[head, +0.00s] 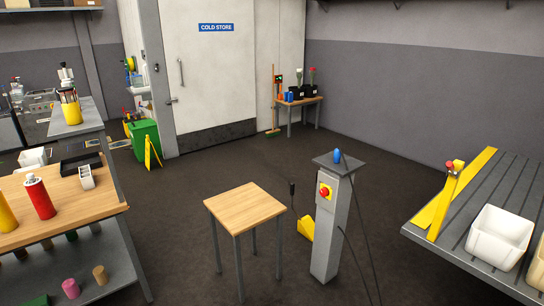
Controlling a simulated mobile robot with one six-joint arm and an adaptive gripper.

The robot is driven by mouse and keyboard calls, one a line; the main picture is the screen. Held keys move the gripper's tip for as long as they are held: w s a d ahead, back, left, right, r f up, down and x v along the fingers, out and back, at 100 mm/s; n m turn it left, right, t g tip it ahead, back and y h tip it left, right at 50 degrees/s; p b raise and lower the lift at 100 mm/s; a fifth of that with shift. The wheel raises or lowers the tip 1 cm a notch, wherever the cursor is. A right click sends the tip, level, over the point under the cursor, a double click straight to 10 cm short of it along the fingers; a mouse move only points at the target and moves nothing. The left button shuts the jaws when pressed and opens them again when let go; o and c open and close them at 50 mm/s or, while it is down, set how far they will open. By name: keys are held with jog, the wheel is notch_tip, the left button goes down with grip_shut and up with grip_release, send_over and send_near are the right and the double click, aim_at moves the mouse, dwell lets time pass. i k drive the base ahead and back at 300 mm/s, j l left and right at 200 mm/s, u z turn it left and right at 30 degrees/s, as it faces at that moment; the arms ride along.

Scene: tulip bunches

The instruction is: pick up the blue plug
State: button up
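A small blue piece (337,156), which looks like the blue plug, stands on the dark square top of a grey pedestal (335,225) right of centre. It is small in the picture, so its exact shape is hard to tell. My gripper is not in view, and nothing is seen touching the blue piece.
A small wooden table (245,207) stands left of the pedestal, which has a red button (325,191) and dark cables. A yellow wedge (305,227) lies between them. A slatted bench (500,195) with white bins is at right; shelving (85,205) at left.

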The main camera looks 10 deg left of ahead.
aim_at(338, 155)
jog(key=i+j, duration=0.1)
jog(key=i, duration=0.55)
jog(key=i+j+z, duration=0.1)
jog(key=i, duration=0.5)
jog(key=i+j, duration=0.1)
jog(key=i, duration=0.55)
jog(key=i+j, duration=0.15)
jog(key=i, duration=0.5)
jog(key=i+j+z, duration=0.1)
jog(key=i, duration=0.5)
